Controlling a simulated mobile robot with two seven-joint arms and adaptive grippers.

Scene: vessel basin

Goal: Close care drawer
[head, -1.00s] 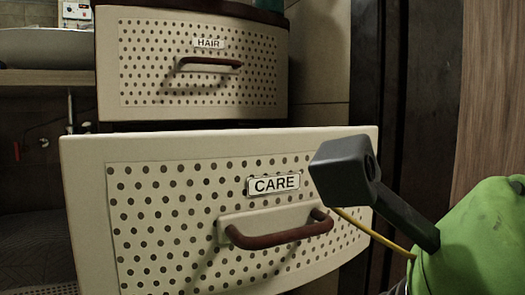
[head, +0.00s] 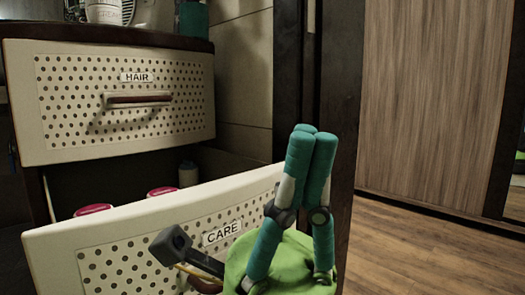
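The care drawer (head: 120,252) is the lower, cream one with a dotted front and a CARE label (head: 221,233). It stands pulled out below the HAIR drawer, with its inside showing. Its brown handle (head: 207,285) is mostly hidden behind my arm parts. My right gripper (head: 312,145) has teal fingers and a green body. It points upward in front of the drawer's right end, its fingers close together with nothing seen between them. The picture does not show clearly whether it touches the drawer front. My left gripper is out of view.
The HAIR drawer (head: 180,120) above looks closed. Pink-lidded containers (head: 93,210) and a pale bottle (head: 188,173) show inside the care drawer. A cup (head: 103,11) stands on the cabinet top. Wood floor (head: 430,240) to the right is clear.

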